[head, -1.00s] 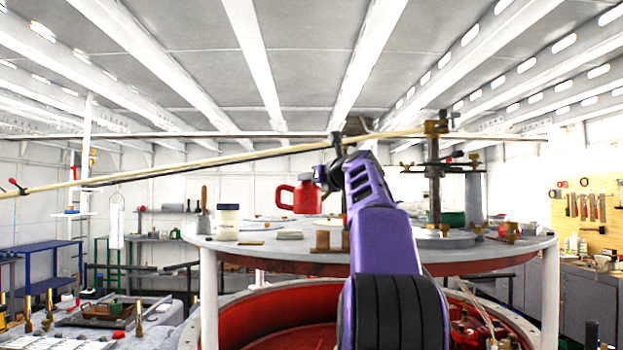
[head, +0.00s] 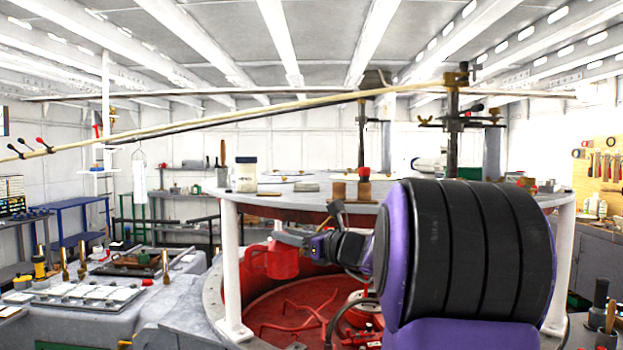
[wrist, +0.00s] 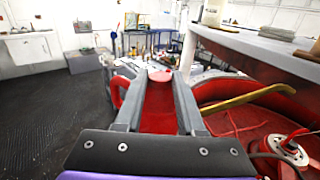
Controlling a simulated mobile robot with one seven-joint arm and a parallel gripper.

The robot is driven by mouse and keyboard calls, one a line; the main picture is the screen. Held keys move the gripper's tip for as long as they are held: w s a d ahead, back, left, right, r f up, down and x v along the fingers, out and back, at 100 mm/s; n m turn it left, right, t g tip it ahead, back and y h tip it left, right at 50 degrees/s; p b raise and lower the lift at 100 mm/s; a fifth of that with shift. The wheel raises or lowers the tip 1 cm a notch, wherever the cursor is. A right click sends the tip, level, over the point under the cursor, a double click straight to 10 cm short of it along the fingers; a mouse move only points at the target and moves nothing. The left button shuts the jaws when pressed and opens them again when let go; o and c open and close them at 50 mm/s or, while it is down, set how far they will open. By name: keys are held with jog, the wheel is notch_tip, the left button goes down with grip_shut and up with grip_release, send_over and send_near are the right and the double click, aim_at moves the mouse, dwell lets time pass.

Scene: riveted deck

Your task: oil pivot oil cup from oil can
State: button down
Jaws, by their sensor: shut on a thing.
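My gripper (head: 298,240) is shut on the red oil can (head: 281,263) and holds it below the level of the round grey table top, over the red tub. In the wrist view the red can (wrist: 158,118) lies between the two grey fingers (wrist: 159,95), with its loop handle at left. A brass-coloured tube (wrist: 250,96) reaches right from beside the fingers; I cannot tell for sure that it is the spout. Brass fittings (head: 457,78) sit atop a dark post on the table; I cannot tell which part is the pivot oil cup.
The round table (head: 300,203) stands on white legs (head: 231,262) above the red tub (head: 290,310). A white jar (head: 246,175) and small blocks stand on it. A long pale pole (head: 250,112) slants across overhead. A bench (head: 110,290) with brass pieces is at left.

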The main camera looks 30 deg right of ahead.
jog(key=s+a+f+n+g+y, duration=0.2)
jog(key=a+f, duration=0.6)
jog(key=f, duration=0.5)
jog(key=s+a+f+n+g+y, duration=0.2)
jog(key=a+f, duration=0.6)
jog(key=f, duration=0.4)
jog(key=s+a+f+n+g+y, duration=0.2)
jog(key=a+f+y, duration=0.4)
jog(key=f, duration=0.7)
jog(key=shift+s+a+f+n+g, duration=0.3)
jog(key=shift+s+a+n+g, duration=0.1)
jog(key=shift+s+a+n, duration=0.55)
jog(key=shift+d+r, duration=0.15)
